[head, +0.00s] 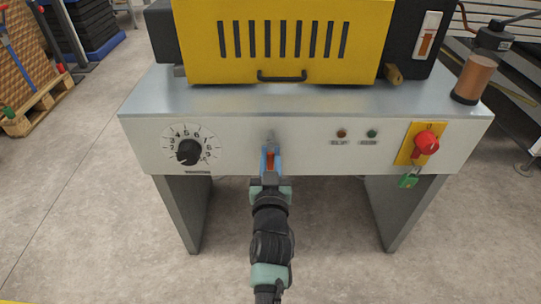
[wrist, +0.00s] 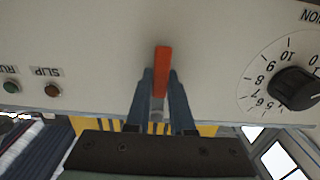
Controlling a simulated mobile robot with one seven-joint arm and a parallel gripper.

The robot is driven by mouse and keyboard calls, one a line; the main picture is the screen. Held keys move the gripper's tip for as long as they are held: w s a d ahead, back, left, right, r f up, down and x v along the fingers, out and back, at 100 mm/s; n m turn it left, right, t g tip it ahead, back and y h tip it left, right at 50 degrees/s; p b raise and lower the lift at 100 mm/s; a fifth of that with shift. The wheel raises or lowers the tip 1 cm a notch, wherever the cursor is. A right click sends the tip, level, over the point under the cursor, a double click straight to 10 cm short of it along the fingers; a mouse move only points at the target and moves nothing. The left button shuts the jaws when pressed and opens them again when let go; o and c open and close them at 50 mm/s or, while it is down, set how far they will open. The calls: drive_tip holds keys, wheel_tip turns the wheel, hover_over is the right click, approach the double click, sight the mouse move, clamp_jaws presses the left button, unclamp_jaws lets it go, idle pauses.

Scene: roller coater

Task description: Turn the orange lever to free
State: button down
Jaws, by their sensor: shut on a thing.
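The orange lever (head: 270,161) is at the middle of the machine's pale front panel (head: 310,155). A grey metal part shows just above it there, and the lever points downward. My gripper (head: 270,154) is at the lever from the front, its blue fingers on either side of it. In the wrist view, which is upside down, the orange lever (wrist: 162,60) stands between the two fingertips of my gripper (wrist: 160,78), which are shut on it. A grey shaft shows between the fingers. No marking for the lever's positions is readable.
A black numbered dial (head: 188,150) is left of the lever. Two small lamps (head: 342,134), a red switch (head: 426,142) on a yellow plate and a green padlock (head: 409,181) are to the right. A yellow guard (head: 281,40) stands above. Space under the panel between the legs is open.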

sight(289, 132)
drive_tip(key=shift+d+f, duration=0.1)
drive_tip(key=d+n+b, duration=0.1)
drive_tip(key=n, duration=0.2)
drive_tip(key=d+n+b, duration=0.1)
drive_tip(key=n+b, duration=0.1)
drive_tip(key=d+r+n+b, duration=0.1)
drive_tip(key=n, duration=0.2)
drive_tip(key=shift+r+n+b, duration=0.1)
drive_tip(key=shift+n+b, duration=0.2)
drive_tip(key=n, duration=0.1)
drive_tip(key=r+n, duration=0.1)
drive_tip(key=n, duration=0.1)
drive_tip(key=d+r+n+p, duration=0.1)
drive_tip(key=n, duration=0.1)
drive_tip(key=shift+r+n+p, duration=0.3)
drive_tip(key=shift+n+p, duration=0.2)
drive_tip(key=shift+n, duration=0.55)
drive_tip(key=shift+r+n+p, duration=0.25)
drive_tip(key=shift+n+p, duration=0.25)
drive_tip(key=shift+n, duration=0.55)
drive_tip(key=c, duration=0.8)
unclamp_jaws()
drive_tip(key=shift+r, duration=0.1)
drive_tip(key=shift+s, duration=0.1)
